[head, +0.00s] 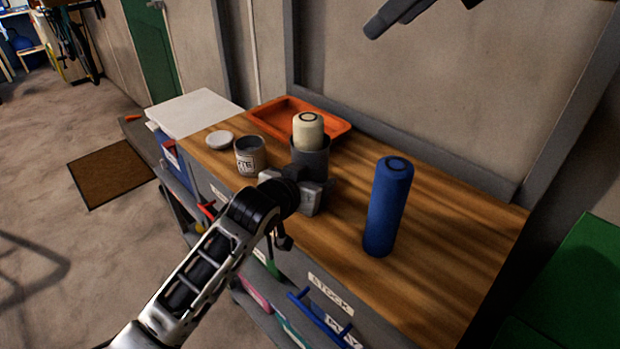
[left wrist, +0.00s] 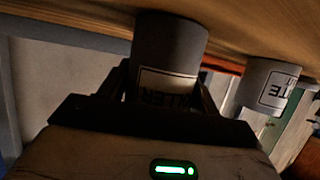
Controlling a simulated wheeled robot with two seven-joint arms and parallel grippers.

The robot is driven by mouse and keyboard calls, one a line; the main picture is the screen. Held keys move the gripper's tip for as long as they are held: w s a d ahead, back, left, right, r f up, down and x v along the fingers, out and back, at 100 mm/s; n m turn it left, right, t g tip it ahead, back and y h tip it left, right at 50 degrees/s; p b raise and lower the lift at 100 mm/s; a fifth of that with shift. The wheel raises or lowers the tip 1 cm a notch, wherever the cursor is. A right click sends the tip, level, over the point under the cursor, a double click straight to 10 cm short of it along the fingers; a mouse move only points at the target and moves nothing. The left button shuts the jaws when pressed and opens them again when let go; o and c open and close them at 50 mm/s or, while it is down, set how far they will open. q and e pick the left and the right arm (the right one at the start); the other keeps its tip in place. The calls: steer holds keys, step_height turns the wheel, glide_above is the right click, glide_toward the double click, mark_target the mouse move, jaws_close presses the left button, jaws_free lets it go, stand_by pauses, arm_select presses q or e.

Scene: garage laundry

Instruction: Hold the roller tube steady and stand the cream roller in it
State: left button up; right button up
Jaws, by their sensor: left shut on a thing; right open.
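The grey roller tube (head: 311,160) stands upright on the wooden bench top. The cream roller (head: 308,128) stands upright in it, its upper part showing above the rim and its lower part hidden inside. My left gripper (head: 313,178) is shut around the tube, low down. In the left wrist view the tube (left wrist: 170,45), with its label upside down, sits between the left fingers (left wrist: 165,95). My right gripper (head: 402,14) is open and apart, up and to the right of the roller, partly cut off by the top edge. I see nothing in it.
A blue roller (head: 389,205) stands upright to the right. A labelled grey pot (head: 249,157) and a white lid (head: 219,138) are left of the tube. An orange tray (head: 275,110) lies behind. The bench's right end is clear.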

steer(key=shift+v, duration=1)
arm_select(q)
steer(key=o, duration=1.1)
steer(key=shift+c, duration=0.2)
steer(key=shift+s, duration=0.1)
